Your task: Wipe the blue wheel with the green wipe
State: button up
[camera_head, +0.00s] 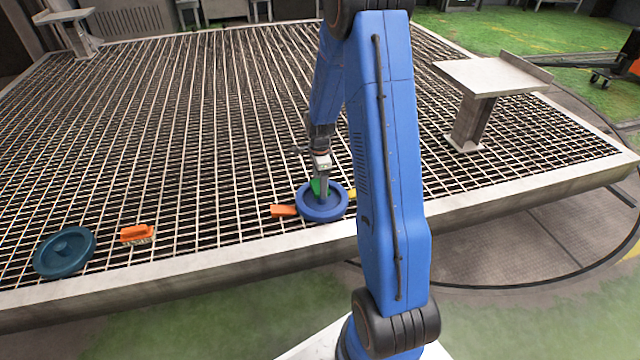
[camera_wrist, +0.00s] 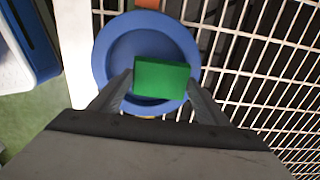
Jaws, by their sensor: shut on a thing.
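The blue wheel (camera_head: 322,213) lies flat on the grate near its front edge, partly hidden behind my arm and gripper in the head view. It also shows in the wrist view (camera_wrist: 146,24) as a round dish with a raised rim. My gripper (camera_head: 321,186) points down over the wheel. In the wrist view my gripper (camera_wrist: 161,86) is shut on the green wipe (camera_wrist: 161,78), a green block held between both fingers. The green wipe (camera_head: 315,186) is over the wheel's inner face; whether it touches the wheel I cannot tell.
An orange block (camera_head: 284,210) is close left of the blue wheel, and a yellow thing (camera_head: 352,193) is at its right. A dark teal wheel (camera_head: 65,252) and an orange brush (camera_head: 136,233) lie further left. A metal stand (camera_head: 490,75) is at right. The grate (camera_head: 200,130) behind is clear.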

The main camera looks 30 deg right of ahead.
jog(key=shift+r, duration=3.95)
